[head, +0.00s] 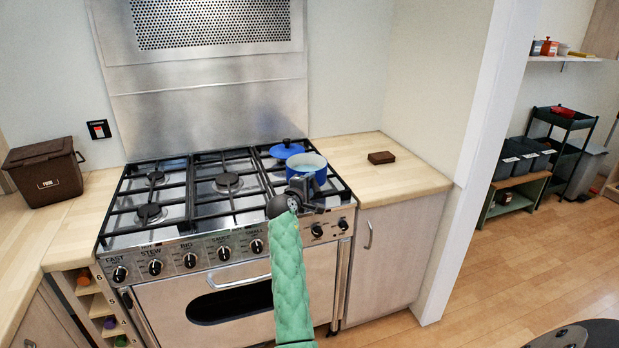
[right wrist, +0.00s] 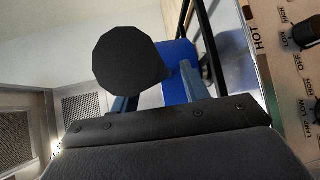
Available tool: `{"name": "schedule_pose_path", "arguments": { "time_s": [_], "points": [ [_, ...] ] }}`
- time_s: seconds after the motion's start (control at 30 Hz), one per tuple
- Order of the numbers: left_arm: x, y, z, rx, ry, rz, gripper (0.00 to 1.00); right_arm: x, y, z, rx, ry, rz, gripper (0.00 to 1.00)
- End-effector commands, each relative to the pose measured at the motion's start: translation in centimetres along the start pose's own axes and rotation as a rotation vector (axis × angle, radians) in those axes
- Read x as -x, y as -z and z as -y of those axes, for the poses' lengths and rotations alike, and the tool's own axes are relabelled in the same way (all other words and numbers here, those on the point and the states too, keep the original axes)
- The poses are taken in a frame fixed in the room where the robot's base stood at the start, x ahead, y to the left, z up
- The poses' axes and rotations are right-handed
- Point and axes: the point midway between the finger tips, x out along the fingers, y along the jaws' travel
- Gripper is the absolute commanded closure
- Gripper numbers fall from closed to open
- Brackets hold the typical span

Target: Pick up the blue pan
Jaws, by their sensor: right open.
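The blue pan (head: 320,176), with a pale inside, stands upright on the right rear part of the hob. A blue lid (head: 288,149) with a dark knob lies just behind and left of it. My right gripper (head: 306,188) is at the pan's near side, open, with its arm coming up from below. In the right wrist view the blue pan (right wrist: 181,58) shows beyond the gripper (right wrist: 160,97). A dark round shape hides part of the pan and fingers there. I cannot tell whether the fingers touch the pan. My left gripper is not in view.
Black grates (head: 182,207) cover the cooker, with control knobs (head: 190,261) along its front. A small brown block (head: 381,158) lies on the right wooden counter (head: 415,178). A brown bin (head: 43,172) stands on the left counter. A wall edge bounds the right side.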

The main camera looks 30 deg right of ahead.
Motion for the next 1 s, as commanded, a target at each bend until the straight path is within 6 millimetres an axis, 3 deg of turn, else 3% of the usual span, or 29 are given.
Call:
{"name": "schedule_pose_path", "arguments": {
  "time_s": [0.23, 0.47, 0.5, 1.0],
  "points": [
    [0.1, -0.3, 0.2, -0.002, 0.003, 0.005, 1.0, 0.0, 0.0, 0.0, 0.0, 0.0, 0.0, 0.54],
    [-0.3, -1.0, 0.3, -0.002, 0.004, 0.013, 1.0, 0.0, 0.0, 0.0, 0.0, 0.0, 0.0, 0.97],
    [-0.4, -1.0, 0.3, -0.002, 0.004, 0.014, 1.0, 0.0, 0.0, 0.0, 0.0, 0.0, 0.0, 1.0],
    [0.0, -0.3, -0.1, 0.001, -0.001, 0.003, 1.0, 0.0, 0.0, 0.1, 0.001, 0.001, 0.001, 1.0]
  ]
}}
